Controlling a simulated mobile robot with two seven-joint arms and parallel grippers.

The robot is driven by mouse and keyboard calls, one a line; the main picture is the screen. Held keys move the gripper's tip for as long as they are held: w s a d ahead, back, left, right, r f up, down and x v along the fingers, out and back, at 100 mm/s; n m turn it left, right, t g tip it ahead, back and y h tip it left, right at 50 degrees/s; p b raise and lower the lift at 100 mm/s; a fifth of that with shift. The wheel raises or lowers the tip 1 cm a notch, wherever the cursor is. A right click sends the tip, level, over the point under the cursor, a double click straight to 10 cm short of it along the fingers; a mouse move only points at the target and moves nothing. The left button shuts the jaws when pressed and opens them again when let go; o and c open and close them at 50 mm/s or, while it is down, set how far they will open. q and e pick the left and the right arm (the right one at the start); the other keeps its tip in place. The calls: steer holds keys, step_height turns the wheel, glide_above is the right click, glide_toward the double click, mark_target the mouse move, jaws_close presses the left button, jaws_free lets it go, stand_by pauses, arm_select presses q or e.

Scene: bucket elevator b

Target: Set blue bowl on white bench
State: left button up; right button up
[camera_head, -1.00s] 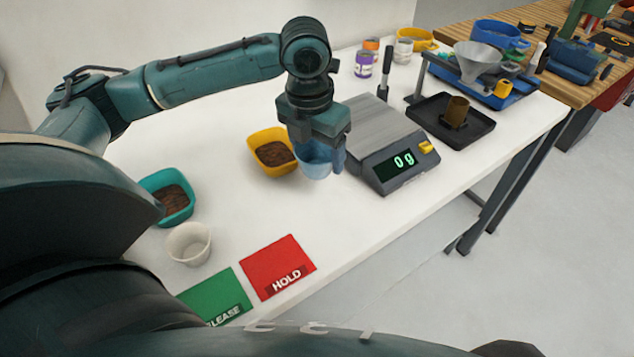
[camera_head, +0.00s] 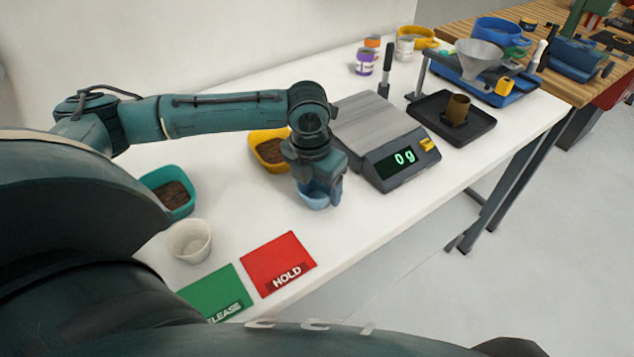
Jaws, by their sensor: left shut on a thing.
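The blue bowl (camera_head: 314,199) is a small light-blue bowl at the middle of the white bench (camera_head: 375,225). My left gripper (camera_head: 318,186) comes down over it from above and is shut on it, hiding its upper part. The bowl is at or just above the bench top, near the front edge; I cannot tell whether it touches. My right gripper does not show.
A scale (camera_head: 385,140) reading 0 g stands right of the bowl. A yellow bowl (camera_head: 262,136) sits behind the gripper. A teal bowl (camera_head: 167,191), a white cup (camera_head: 189,241), a red HOLD card (camera_head: 278,262) and a green card (camera_head: 215,292) lie left and in front.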

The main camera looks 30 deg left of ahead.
arm_select(q)
steer(key=shift+f, duration=0.1)
steer(key=o, duration=1)
steer(key=r, duration=0.4)
steer(key=s+r, duration=0.1)
steer(key=r, duration=0.7)
steer(key=shift+s+r+p, duration=0.15)
steer(key=shift+s+p, duration=0.1)
steer(key=shift+p, duration=0.05)
steer(key=shift+s, duration=0.1)
